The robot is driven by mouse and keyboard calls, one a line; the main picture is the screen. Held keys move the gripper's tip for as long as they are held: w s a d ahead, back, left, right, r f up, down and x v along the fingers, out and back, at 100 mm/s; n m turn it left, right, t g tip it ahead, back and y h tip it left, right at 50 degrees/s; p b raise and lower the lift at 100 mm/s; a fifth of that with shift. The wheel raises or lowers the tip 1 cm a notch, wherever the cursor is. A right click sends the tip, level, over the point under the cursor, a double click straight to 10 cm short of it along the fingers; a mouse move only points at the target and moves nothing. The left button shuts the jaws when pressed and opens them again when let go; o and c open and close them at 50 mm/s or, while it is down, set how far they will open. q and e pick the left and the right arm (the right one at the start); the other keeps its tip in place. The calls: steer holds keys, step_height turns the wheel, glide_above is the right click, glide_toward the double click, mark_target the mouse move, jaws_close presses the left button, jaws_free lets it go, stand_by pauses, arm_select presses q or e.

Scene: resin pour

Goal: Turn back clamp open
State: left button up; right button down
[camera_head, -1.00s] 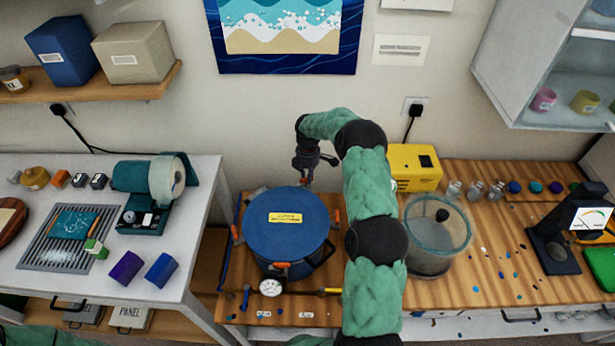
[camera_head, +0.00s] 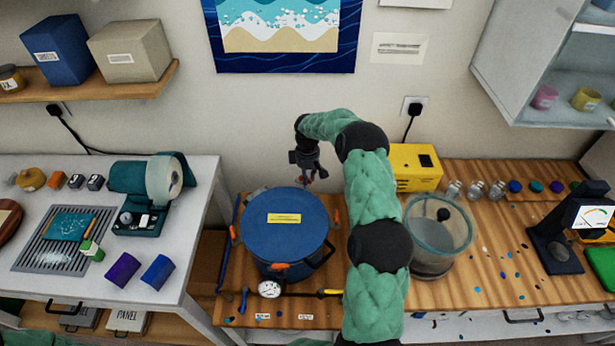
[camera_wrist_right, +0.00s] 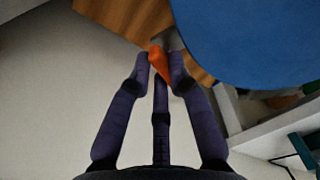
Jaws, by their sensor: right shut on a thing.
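The blue pressure pot (camera_head: 284,222) stands on the wooden bench with its round lid on and a yellow label on top. The orange back clamp (camera_wrist_right: 157,60) is at the far rim of the lid, between my fingertips in the right wrist view. My right gripper (camera_head: 309,178) reaches down behind the pot and is shut on this clamp; its fingers (camera_wrist_right: 158,75) show close around it. In the head view the clamp is mostly hidden by the gripper. Other orange clamps show at the front (camera_head: 279,266) and right side (camera_head: 336,217) of the lid. My left gripper is not in view.
A yellow box (camera_head: 414,167) and a clear cylindrical chamber (camera_head: 437,236) stand right of my right arm. A round gauge (camera_head: 269,289) is at the pot's front. The wall (camera_head: 262,120) is close behind my right gripper.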

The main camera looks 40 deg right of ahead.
stand_by(0.5)
steer(key=c, duration=1.1)
jaws_free()
steer(key=shift+c, duration=0.2)
steer(key=shift+r, duration=0.1)
step_height(320, 180, up, 12)
